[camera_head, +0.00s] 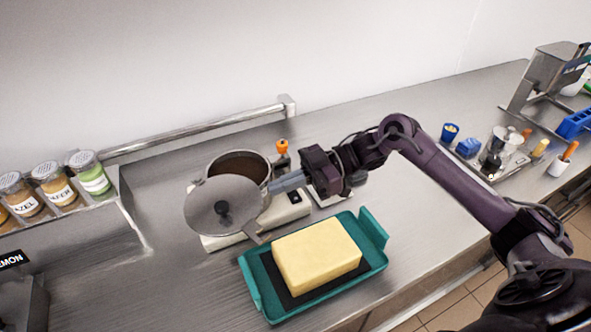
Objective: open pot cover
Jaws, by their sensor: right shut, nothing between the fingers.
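The pot (237,162) stands on a light hot plate (290,213) at the middle left of the counter. Its dark inside shows at the back. The round grey cover (229,203) with a black knob is tilted at the pot's front left, off the opening, and hides the pot's front. My right gripper (274,188) is shut and empty, its fingertips at the right edge of the cover. I cannot tell whether they touch it. My left gripper is not in view.
A teal tray (375,232) with a yellow butter block (317,256) sits close in front of the hot plate. Spice jars (90,174) stand on a raised shelf at left. A metal rail (200,127) runs behind the pot. Small containers (468,147) stand at right.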

